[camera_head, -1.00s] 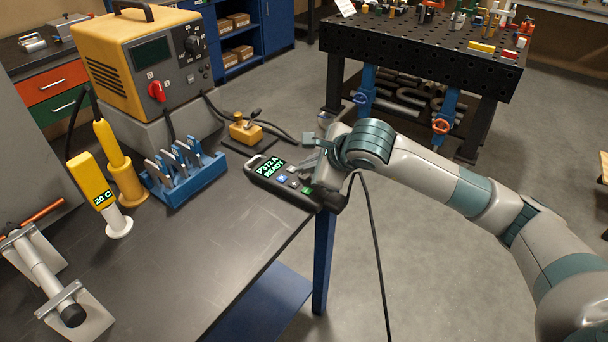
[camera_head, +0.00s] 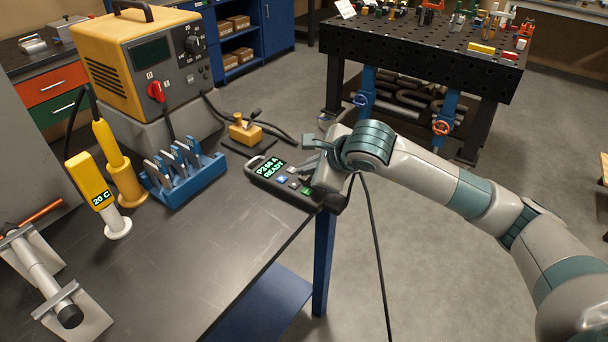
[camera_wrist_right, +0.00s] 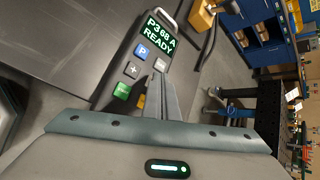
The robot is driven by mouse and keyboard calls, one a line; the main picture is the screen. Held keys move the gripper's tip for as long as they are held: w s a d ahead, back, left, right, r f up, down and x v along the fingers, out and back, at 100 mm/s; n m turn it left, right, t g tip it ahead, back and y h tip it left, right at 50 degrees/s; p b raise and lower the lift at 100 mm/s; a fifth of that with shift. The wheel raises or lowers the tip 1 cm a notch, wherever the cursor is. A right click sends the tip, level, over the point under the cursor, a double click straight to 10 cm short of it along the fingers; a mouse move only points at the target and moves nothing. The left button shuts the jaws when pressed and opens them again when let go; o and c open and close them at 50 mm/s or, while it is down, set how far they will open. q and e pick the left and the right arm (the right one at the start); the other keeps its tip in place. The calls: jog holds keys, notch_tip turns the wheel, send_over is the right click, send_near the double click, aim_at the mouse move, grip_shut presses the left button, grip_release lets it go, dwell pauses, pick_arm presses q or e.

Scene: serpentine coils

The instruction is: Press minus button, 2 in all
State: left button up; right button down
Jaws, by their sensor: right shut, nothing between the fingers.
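The black handheld remote (camera_head: 258,163) lies at the table's right edge. Its green display (camera_head: 270,169) reads P368 A READY; the wrist view display (camera_wrist_right: 157,37) agrees. In the wrist view a blue P button (camera_wrist_right: 142,51), a plus button (camera_wrist_right: 132,70) and a green button (camera_wrist_right: 122,90) line one side. A pale button (camera_wrist_right: 161,62) sits across from P. No minus sign is readable; the spot beside plus is covered by my fingers. My right gripper (camera_head: 308,172) is shut and empty, fingertips (camera_wrist_right: 160,77) over the buttons; contact cannot be told. My left gripper is not in view.
A yellow power unit (camera_head: 130,60) stands behind, with a blue rack (camera_head: 190,182) and a yellow clamp block (camera_head: 245,131) near the remote. A yellow 20 C meter (camera_head: 90,184) stands at left. The table front (camera_head: 185,260) is bare. A cable hangs beside the edge.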

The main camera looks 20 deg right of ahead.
jog(key=shift+r, duration=0.75)
jog(key=shift+r+p, duration=0.95)
jog(key=shift+r, duration=1.55)
